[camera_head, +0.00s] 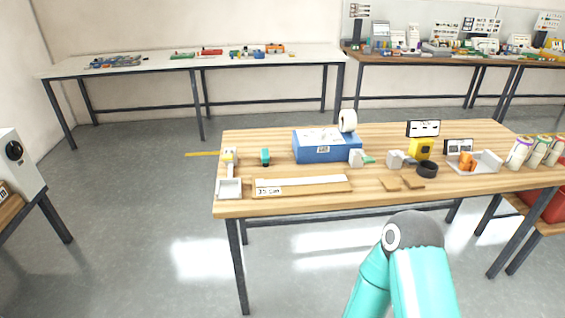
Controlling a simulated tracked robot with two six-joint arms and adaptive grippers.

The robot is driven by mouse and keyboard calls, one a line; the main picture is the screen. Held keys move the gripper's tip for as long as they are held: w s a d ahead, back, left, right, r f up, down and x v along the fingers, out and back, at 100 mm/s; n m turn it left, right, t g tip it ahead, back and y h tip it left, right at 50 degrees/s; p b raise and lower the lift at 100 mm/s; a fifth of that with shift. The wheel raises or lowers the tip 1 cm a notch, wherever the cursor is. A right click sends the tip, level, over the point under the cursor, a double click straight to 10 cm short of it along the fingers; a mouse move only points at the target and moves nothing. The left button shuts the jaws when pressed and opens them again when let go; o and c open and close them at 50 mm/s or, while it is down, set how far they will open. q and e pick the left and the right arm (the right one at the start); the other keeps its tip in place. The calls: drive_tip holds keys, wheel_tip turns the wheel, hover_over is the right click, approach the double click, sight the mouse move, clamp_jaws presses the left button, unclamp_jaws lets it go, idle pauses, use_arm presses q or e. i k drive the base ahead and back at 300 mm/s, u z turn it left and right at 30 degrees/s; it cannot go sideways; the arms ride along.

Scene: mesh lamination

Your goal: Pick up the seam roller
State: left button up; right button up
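I cannot tell for sure which item is the seam roller, as the small tools are too small to make out. A small tool with an orange part (467,161) lies in a shallow grey tray (489,165) at the right of the wooden table (300,204). A small teal and dark item (265,157) stands at the left of the table. A long pale tool with a yellowish end (229,160) lies near the left edge. Neither gripper is in view. Only a teal part of one of my arms shows at the bottom, in front of the table and apart from it.
A blue box (326,152) with a white roll (348,121) at its corner stands mid-table. A yellow item (421,148), a black ring (427,169) and several white cylinders (520,152) stand to the right. The front left tabletop holds a flat strip (302,184). Floor before the table is clear.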

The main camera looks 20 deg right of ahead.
sight(266, 160)
drive_tip(key=u, duration=0.15)
drive_tip(key=i, duration=0.95)
drive_tip(key=z, duration=0.05)
